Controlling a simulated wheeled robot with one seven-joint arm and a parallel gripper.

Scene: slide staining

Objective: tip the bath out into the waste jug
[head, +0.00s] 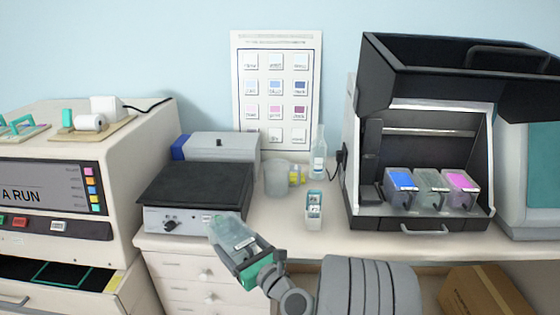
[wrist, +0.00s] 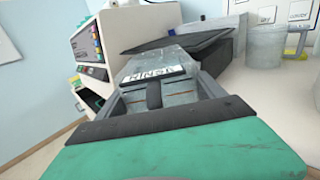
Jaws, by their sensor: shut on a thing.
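My gripper (head: 246,260) is shut on a clear, grey-tinted bath (head: 226,232) with a white label. I hold it in front of the black-topped hotplate-like box, at the counter's front edge. The bath looks tilted in the head view; how much liquid it holds I cannot tell. In the wrist view the bath (wrist: 152,63) lies beyond my gripper (wrist: 157,94), its label lettering turned over. The waste jug appears to be the grey translucent vessel (head: 277,179), standing upright on the counter behind and right of the bath, apart from it. It also shows in the wrist view (wrist: 265,48).
The black-topped box (head: 195,190) stands left of the jug. The open black stainer (head: 440,135) holds blue, greyish and magenta baths (head: 402,186).

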